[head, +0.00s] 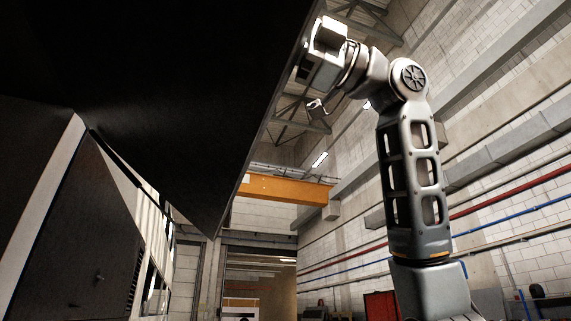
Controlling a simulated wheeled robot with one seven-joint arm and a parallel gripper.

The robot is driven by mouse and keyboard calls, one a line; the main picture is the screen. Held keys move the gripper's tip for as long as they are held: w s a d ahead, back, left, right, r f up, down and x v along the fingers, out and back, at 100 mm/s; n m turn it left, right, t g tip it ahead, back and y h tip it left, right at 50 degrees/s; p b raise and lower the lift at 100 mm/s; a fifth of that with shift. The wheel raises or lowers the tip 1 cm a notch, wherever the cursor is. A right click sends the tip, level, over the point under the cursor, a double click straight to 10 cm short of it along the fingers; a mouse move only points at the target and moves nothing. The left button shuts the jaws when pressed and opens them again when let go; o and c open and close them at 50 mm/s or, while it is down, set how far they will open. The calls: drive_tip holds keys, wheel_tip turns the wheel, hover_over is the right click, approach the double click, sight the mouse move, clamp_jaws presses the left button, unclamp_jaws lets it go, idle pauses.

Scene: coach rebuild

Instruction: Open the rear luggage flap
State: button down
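A large, dark panel (190,90), which looks like the luggage flap, fills the upper left of the head view. It is swung out and up from the coach, and I see its dark face from below. A thin dark strut (117,160) runs beneath it on the coach side. My gripper (317,106) is at the end of my raised arm, just right of the panel's long right edge. I cannot tell whether it touches the panel. Its fingers are small and partly hidden, so their opening is unclear. I see nothing held in it.
The coach body (75,230) stands at the lower left with a dark side panel and a louvre. An orange overhead beam (285,188) crosses the hall behind. A red cabinet (381,306) stands by the right wall. Open space lies between coach and wall.

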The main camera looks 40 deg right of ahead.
drive_tip(key=shift+a+f, duration=0.1)
drive_tip(key=shift+f, duration=0.1)
drive_tip(key=c, duration=1.2)
unclamp_jaws()
drive_tip(key=shift+b+v, duration=0.55)
drive_tip(key=shift+v, duration=3.4)
drive_tip(key=shift+f+v, duration=0.3)
drive_tip(key=shift+v, duration=1.15)
drive_tip(key=shift+f+v, duration=0.25)
drive_tip(key=shift+v, duration=1.25)
drive_tip(key=shift+f+v, duration=0.3)
drive_tip(key=shift+v, duration=1.15)
drive_tip(key=shift+a, duration=0.15)
